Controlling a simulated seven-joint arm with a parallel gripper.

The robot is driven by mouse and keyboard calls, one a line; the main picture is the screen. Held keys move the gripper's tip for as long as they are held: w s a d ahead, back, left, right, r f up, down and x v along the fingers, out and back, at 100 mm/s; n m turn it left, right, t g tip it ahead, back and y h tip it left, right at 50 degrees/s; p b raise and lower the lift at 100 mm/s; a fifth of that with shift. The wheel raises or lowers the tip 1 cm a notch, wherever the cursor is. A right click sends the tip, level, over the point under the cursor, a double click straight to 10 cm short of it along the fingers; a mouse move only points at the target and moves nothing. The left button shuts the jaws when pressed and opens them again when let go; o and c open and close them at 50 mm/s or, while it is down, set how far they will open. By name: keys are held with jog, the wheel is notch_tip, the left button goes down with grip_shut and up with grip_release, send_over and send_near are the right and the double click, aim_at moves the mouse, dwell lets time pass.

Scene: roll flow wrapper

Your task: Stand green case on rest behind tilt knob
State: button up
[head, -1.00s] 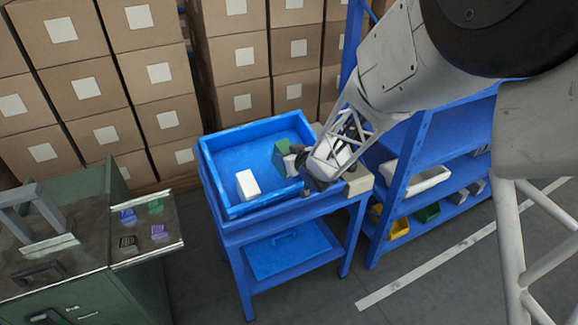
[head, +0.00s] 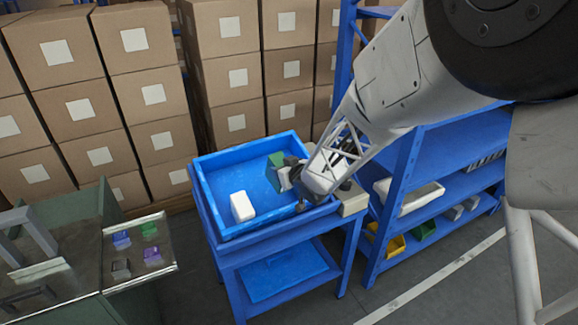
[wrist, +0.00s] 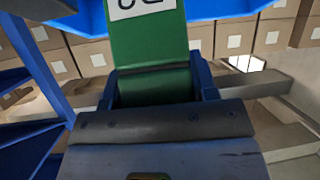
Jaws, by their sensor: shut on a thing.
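The green case (head: 276,158) is at the right part of the blue tray in the head view, partly hidden by my gripper (head: 291,173). In the wrist view the green case (wrist: 150,42) stands between my two blue fingers, with part of a white label and dark lettering at the top edge. My gripper (wrist: 156,88) is shut on it. I cannot tell whether the case touches the tray floor. I cannot make out the rest or the tilt knob for certain in either view.
The blue tray (head: 262,222) sits on a blue stand and holds a white box (head: 243,206). A green cabinet with a metal ledge (head: 140,279) carrying small coloured pieces is at left. Blue shelving (head: 395,210) stands close on the right; stacked cartons (head: 160,90) fill the back.

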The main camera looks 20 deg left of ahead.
jog(key=w+a+r+n+g, duration=0.15)
jog(key=w+r, duration=0.25)
jog(key=w, duration=0.9)
jog(key=w+r+n+g, duration=0.15)
jog(key=w+r, duration=0.25)
jog(key=w, duration=0.8)
jog(key=w+f, duration=0.4)
jog(key=w, duration=0.3)
jog(key=w+f+g+h, duration=0.1)
jog(key=w+f, duration=0.3)
jog(key=w, duration=0.4)
jog(key=shift+d+f+g+h, duration=0.15)
jog(key=shift+d+g+h, duration=0.15)
jog(key=shift+d, duration=0.05)
jog(key=shift+f, duration=0.1)
notch_tip(320, 180, down, 6)
jog(key=shift+f, duration=1.9)
